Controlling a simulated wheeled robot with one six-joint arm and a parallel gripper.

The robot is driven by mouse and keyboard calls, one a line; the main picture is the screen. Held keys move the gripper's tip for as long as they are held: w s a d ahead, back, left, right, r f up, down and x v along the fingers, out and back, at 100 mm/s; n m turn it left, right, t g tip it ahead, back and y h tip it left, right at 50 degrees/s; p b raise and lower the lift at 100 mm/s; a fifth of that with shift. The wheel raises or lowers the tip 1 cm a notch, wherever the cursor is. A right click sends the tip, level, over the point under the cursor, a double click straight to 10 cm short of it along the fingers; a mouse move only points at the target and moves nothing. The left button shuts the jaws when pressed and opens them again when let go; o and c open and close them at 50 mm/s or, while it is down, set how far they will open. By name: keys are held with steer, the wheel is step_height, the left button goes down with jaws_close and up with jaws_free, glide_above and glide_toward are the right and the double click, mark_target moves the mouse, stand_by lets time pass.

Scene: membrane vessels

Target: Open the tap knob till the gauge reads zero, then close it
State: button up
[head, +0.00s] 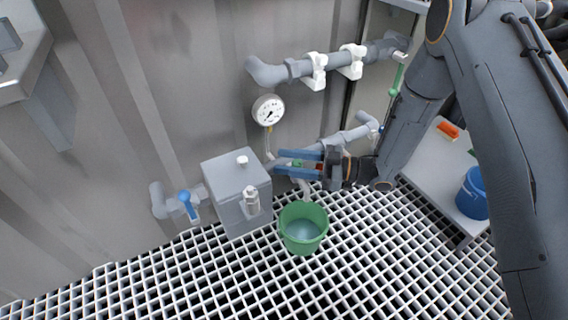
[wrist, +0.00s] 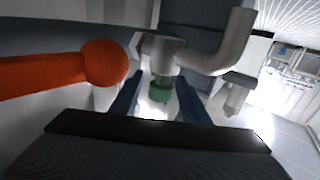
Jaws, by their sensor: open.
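The round white gauge (head: 268,111) is on a thin stem near the wall. Its dark needle is visible, but the reading is too small to tell. My gripper (head: 278,161) is open below the gauge, its two blue fingers pointing left. A small green knob (head: 298,163) shows between the fingers. In the wrist view the green knob (wrist: 160,94) also lies between my open fingers (wrist: 160,80), below a grey pipe fitting. I cannot tell whether the fingers touch it. A green bucket (head: 303,246) stands below, with pale bluish content inside.
A grey box (head: 236,190) stands left of my gripper, beside a blue-handled valve (head: 186,203). A grey pipe (head: 345,62) runs above. An orange-red ball-ended bar (wrist: 60,73) is close at left in the wrist view. A blue bucket (head: 472,195) stands right. The front grating is clear.

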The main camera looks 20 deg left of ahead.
steer(key=shift+s+a, duration=0.1)
steer(key=shift+a, duration=0.55)
steer(key=c, duration=1.1)
steer(key=shift+o, duration=0.2)
